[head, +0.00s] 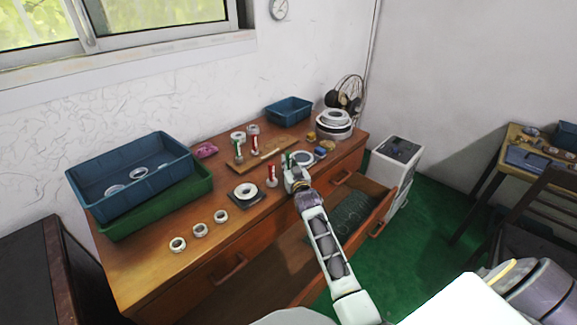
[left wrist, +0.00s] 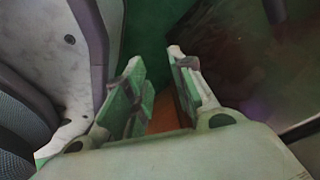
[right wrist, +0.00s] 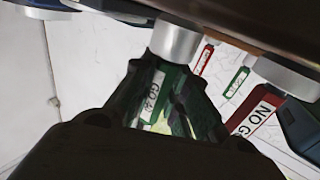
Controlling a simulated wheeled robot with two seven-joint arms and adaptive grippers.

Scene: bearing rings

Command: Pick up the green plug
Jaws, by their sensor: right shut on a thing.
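The green plug (right wrist: 154,88), with a "GO" label and a silver metal end (right wrist: 175,42), is between the fingers of my right gripper (right wrist: 170,95) in the right wrist view. The gripper is shut on it. In the head view my right gripper (head: 290,165) is over the right part of the wooden desk, and the plug's green (head: 286,158) shows only slightly at its tip. My left gripper (left wrist: 155,68) is open and empty in the left wrist view, away from the desk top.
A red "NO GO" plug (right wrist: 257,108) is close beside my right gripper; a red plug (head: 272,176) stands on the desk (head: 140,265). A wooden rack (head: 268,154) holds more plugs. Several rings (head: 200,230) lie in front. An open drawer (head: 350,215) juts out below.

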